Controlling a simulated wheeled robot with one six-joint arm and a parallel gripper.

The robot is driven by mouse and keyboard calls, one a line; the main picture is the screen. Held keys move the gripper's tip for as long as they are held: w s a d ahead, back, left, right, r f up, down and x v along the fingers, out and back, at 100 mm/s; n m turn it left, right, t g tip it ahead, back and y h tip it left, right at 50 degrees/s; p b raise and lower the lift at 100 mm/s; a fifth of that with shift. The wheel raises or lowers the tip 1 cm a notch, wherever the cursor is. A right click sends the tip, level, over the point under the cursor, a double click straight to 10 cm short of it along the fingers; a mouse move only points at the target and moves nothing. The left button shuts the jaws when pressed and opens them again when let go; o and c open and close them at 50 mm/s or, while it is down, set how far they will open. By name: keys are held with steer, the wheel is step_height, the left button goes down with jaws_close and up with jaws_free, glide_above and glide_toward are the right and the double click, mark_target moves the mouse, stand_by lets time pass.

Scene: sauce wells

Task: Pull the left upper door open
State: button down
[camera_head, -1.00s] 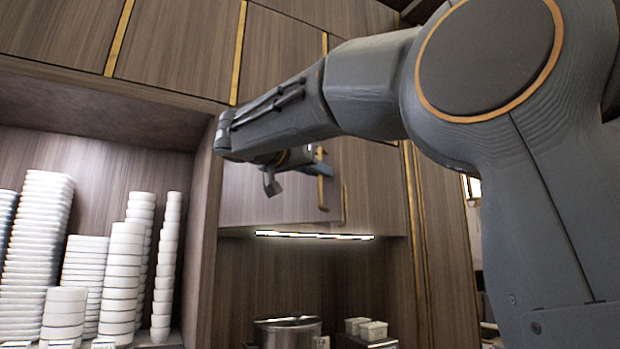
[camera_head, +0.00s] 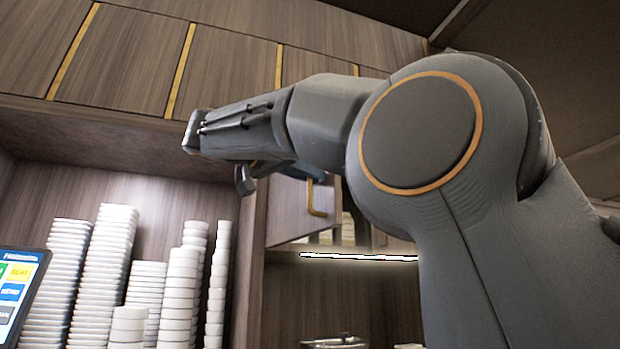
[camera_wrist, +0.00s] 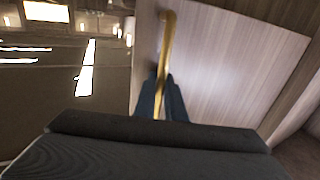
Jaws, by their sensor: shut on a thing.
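The left upper door (camera_head: 288,212) is a wood-grain panel with a gold bar handle (camera_head: 318,205). It stands partly open, swung out toward me, and light-coloured contents show past its handle edge. My gripper (camera_head: 316,178) is at the upper part of the handle, mostly hidden behind my forearm in the head view. In the wrist view, the dark fingers of my gripper (camera_wrist: 162,103) are shut around the gold handle (camera_wrist: 165,45), with the door face (camera_wrist: 220,65) to the right.
Stacks of white bowls (camera_head: 180,290) stand in the open niche at left. A tablet screen (camera_head: 20,290) shows at the lower left. Higher closed cabinets (camera_head: 130,60) run above. A lit strip (camera_head: 358,257) runs under the door's cabinet, with a metal pot (camera_head: 335,342) below.

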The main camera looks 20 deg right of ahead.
steer(key=c, duration=2.1)
jaws_free()
steer(key=shift+s, duration=0.1)
steer(key=b+v, duration=0.2)
steer(key=v, duration=0.5)
steer(key=shift+s+a, duration=0.15)
steer(key=shift+a, duration=0.2)
